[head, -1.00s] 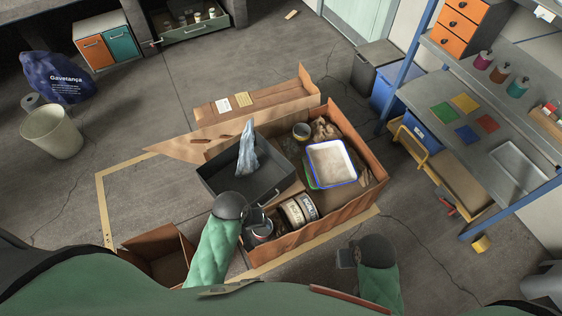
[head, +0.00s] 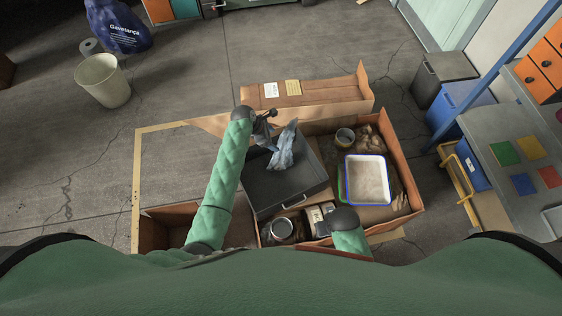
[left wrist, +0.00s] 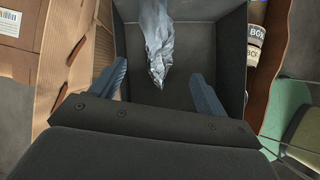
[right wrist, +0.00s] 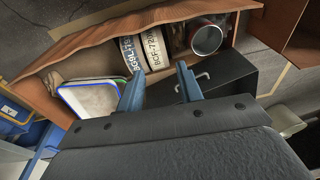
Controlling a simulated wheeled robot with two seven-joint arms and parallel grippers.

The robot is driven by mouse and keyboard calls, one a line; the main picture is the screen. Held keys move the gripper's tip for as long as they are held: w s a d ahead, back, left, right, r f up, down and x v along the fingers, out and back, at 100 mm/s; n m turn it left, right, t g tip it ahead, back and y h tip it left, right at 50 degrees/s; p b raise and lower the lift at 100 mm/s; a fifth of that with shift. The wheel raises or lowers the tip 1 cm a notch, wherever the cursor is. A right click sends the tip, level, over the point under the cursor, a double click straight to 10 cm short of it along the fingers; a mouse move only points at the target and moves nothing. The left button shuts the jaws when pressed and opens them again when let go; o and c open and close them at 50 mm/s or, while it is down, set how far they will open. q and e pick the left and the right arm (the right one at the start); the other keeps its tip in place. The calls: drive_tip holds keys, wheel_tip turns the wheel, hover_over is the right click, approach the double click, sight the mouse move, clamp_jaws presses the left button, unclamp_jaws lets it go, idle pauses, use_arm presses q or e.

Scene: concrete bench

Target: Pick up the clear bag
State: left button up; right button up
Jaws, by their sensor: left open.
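The clear bag (head: 285,150) is a crumpled, pale blue-grey translucent bag. It lies in a dark grey bin (head: 290,192) that sits in the left part of a large cardboard box. My left gripper (head: 268,128) is at the bag's upper left in the head view, its jaws apart. In the left wrist view, the bag (left wrist: 158,40) hangs down from the top edge, its narrow end pointing between the open fingers (left wrist: 160,78). No contact is clear. My right gripper (right wrist: 160,76) is open and empty over the box's near side; in the head view its fingers are hidden.
Labelled rolls (right wrist: 153,45) and a metal can (right wrist: 206,40) are by the near wall.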

use_arm(q)
drive_tip(key=shift+x, duration=0.85)
drive_tip(key=shift+w+d+f, duration=0.1)
drive_tip(key=shift+d+f, duration=0.35)
drive_tip(key=p+x, duration=0.1)
drive_tip(key=x, duration=0.2)
drive_tip(key=shift+w, duration=0.2)
drive_tip(key=shift+d+f, duration=0.35)
drive_tip(key=shift+f, duration=0.25)
use_arm(e)
drive_tip(key=f, duration=0.3)
drive_tip(key=s+f, duration=0.1)
drive_tip(key=f, duration=0.1)
drive_tip(key=shift+d+f, duration=0.2)
drive_tip(key=shift+d, duration=0.05)
use_arm(q)
clamp_jaws()
